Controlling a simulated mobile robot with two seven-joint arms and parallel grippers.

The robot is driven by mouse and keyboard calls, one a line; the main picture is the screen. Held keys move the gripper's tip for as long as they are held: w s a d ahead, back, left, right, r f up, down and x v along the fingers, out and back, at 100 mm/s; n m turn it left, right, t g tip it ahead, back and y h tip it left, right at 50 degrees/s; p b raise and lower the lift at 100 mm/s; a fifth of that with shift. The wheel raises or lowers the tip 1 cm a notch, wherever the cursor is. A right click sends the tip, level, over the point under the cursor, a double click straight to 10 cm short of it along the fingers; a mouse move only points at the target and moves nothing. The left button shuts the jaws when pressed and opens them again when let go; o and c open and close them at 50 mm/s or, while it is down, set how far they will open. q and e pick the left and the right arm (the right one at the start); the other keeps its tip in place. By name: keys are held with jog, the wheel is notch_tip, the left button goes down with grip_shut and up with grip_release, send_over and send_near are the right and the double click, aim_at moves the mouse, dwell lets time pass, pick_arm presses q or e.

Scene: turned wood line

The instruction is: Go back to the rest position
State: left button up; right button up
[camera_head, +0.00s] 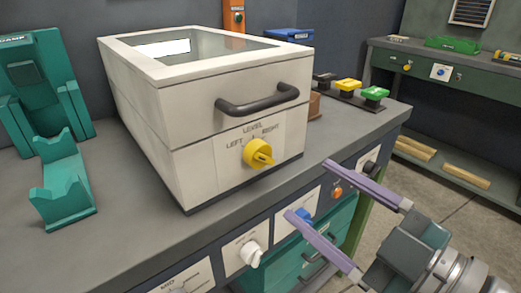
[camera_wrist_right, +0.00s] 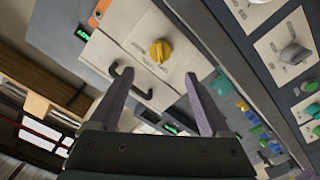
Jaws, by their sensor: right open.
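My right gripper (camera_head: 306,188) is at the lower right of the head view, in front of the bench's control panel. Its two purple fingers are spread apart with nothing between them. In the right wrist view the fingers of this gripper (camera_wrist_right: 160,95) also stand apart and empty. The cream box (camera_head: 170,130) with a window on top stands on the bench, apart from the gripper. Its yellow knob (camera_head: 259,154) is marked LEVEL, LEFT and RIGHT, and it also shows in the right wrist view (camera_wrist_right: 160,51). My left gripper is not in view.
A black handle (camera_head: 258,101) sticks out of the box front. The bench panel has a white knob (camera_head: 250,252) and a blue knob (camera_head: 305,216). A teal cradle (camera_head: 65,190) stands at the left. Yellow and green buttons (camera_head: 374,93) are at the right. Open floor lies beyond.

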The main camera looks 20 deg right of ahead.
jog(key=s+d+r+m+g+h+p, duration=0.2)
jog(key=s+r+m+g+h+p, duration=0.55)
jog(key=s+r+g+p, duration=0.7)
notch_tip(320, 180, up, 33)
jog(key=s+m+t+y+p, duration=0.1)
jog(key=m+p, duration=0.1)
jog(key=p, duration=3.5)
jog(key=shift+s+p, duration=0.35)
jog(key=shift+p, duration=0.05)
jog(key=shift+a+y, duration=0.1)
jog(key=shift+y, duration=0.15)
